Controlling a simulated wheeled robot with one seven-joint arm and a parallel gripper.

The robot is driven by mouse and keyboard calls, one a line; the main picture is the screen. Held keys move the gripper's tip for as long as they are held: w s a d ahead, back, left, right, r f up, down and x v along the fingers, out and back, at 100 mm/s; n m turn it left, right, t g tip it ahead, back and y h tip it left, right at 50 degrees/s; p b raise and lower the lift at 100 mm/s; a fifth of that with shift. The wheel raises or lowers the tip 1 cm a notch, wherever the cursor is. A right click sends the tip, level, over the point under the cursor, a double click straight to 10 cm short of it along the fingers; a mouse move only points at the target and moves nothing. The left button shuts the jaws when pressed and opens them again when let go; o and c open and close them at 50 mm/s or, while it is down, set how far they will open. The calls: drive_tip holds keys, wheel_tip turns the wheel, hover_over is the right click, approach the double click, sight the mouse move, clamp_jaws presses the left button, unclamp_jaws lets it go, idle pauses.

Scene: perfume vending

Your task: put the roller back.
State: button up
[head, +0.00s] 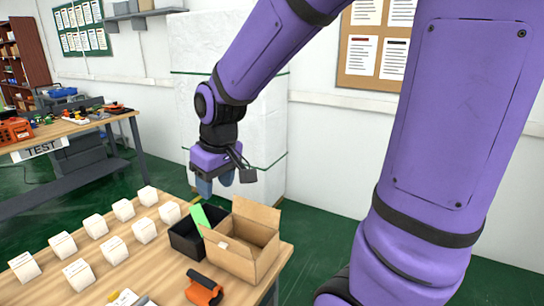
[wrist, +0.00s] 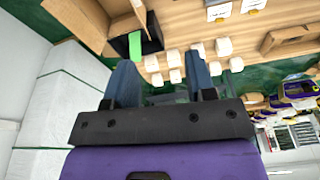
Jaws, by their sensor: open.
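My gripper (head: 215,187) is open and empty, above and behind the black box near the table's far edge. Its two blue fingers stand apart in the wrist view (wrist: 161,82). A bright green piece (head: 200,217) sticks up tilted from the open black box (head: 184,242); its lower end is hidden. The green piece (wrist: 137,43) and black box (wrist: 119,46) also show in the wrist view, beyond the fingers. An orange and black hand tool (head: 204,289) lies at the table's front edge. I cannot tell for sure which of these is the roller.
An open cardboard box (head: 238,258) stands right of the black box, flaps up. Several white cartons (head: 78,273) stand in two rows on the wooden table (head: 165,262). A white wrapped block (head: 262,150) rises behind the table. A second table marked TEST (head: 45,148) is far left.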

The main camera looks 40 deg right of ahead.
drive_tip(key=s+d+r+m+t, duration=0.2)
drive_tip(key=s+r, duration=0.8)
drive_tip(key=s, duration=0.5)
drive_tip(key=shift+d+r+t+h, duration=0.15)
drive_tip(key=shift+d+t+h, duration=0.15)
drive_tip(key=shift+t, duration=0.1)
